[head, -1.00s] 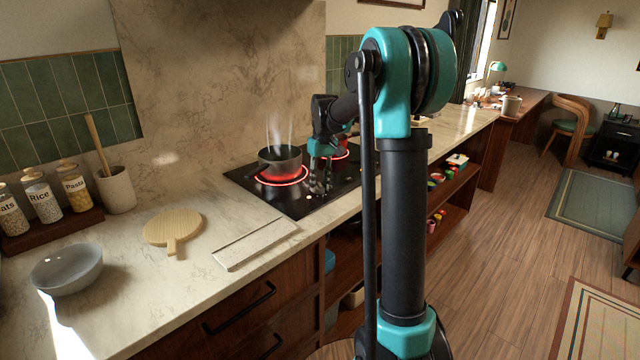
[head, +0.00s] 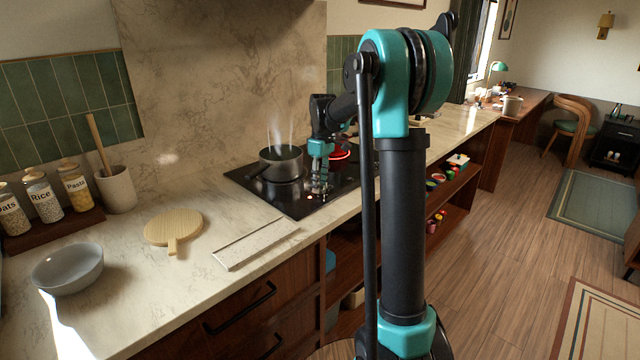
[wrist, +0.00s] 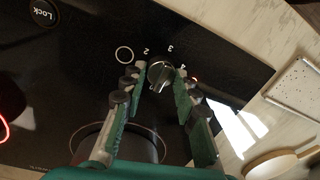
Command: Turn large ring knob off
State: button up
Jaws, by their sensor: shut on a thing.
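The knob (wrist: 160,76), dark with a pale metallic face, sits on the black cooktop (wrist: 75,80) beside the printed digits 2, 3, 4 and a small white circle. In the head view my gripper (head: 320,190) is low over the cooktop's front edge and hides the knob. A steaming grey pot (head: 281,163) stands on the large ring, which is dark with no red glow. The knob's exact pointer direction is hard to read.
A round Lock button (wrist: 43,12) is on the cooktop. A pale slab (head: 255,244) and a wooden board (head: 173,228) lie on the counter to the left.

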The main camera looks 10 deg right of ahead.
jog(key=o, duration=1.2)
jog(key=shift+c, duration=0.2)
notch_tip(320, 180, up, 12)
jog(key=shift+w+d, duration=0.3)
jog(key=shift+w, duration=0.05)
